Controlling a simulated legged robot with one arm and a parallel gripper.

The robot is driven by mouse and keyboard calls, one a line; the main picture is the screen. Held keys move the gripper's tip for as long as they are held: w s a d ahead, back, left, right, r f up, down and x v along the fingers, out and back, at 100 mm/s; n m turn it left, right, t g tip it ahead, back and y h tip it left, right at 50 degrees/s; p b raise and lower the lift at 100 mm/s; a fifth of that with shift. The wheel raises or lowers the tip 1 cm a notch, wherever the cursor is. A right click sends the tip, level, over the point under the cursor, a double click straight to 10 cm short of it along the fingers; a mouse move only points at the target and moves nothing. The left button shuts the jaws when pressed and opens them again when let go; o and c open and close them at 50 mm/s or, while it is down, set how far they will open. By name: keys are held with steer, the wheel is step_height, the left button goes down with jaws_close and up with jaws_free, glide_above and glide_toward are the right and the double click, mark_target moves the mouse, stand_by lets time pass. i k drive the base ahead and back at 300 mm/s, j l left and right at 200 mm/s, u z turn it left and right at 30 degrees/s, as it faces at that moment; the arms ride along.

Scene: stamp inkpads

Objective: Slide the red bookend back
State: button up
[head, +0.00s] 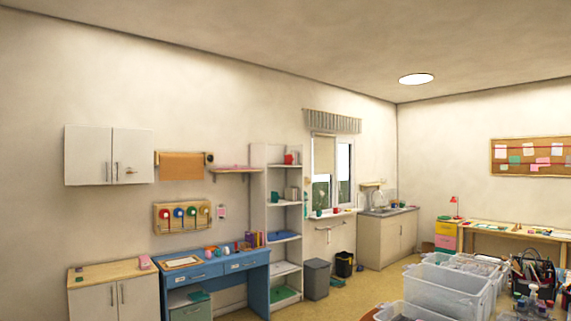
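I cannot make out the red bookend for certain. A small red object (289,159) stands on the top shelf of the tall white shelf unit (259,205), too small to tell what it is. A few pale upright items (291,193) stand on the shelf below it. Several upright purple and orange books (255,239) stand at the back right of the blue desk (262,277), with small round items beside them. My gripper is not in view.
A grey bin (316,279) and a black bucket (344,265) stand right of the shelf unit. Large clear plastic bins (448,291) and a black tool caddy (533,280) crowd the lower right. Some tan floor (345,297) shows between them.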

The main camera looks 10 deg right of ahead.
mark_target(288, 159)
steer(key=i+j+u, duration=0.35)
steer(key=i+u, duration=0.15)
steer(key=i, duration=0.25)
steer(key=i+j+u, duration=0.1)
steer(key=i+u, duration=0.3)
steer(key=i, duration=1.35)
steer(key=i+z, duration=0.35)
steer(key=i, duration=0.25)
steer(key=i+z, duration=0.35)
steer(key=i, duration=0.2)
steer(key=i+j+z, duration=0.4)
steer(key=i, duration=0.2)
steer(key=i+l+z, duration=0.3)
steer(key=i+z, duration=0.65)
steer(key=i, duration=0.2)
steer(key=i+j+z, duration=0.1)
steer(key=i+z, duration=0.35)
steer(key=i, duration=0.15)
steer(key=i+u, duration=0.15)
steer(key=i, duration=0.75)
steer(key=i+l+u, duration=0.2)
steer(key=i, duration=0.7)
steer(key=i+j, duration=0.05)
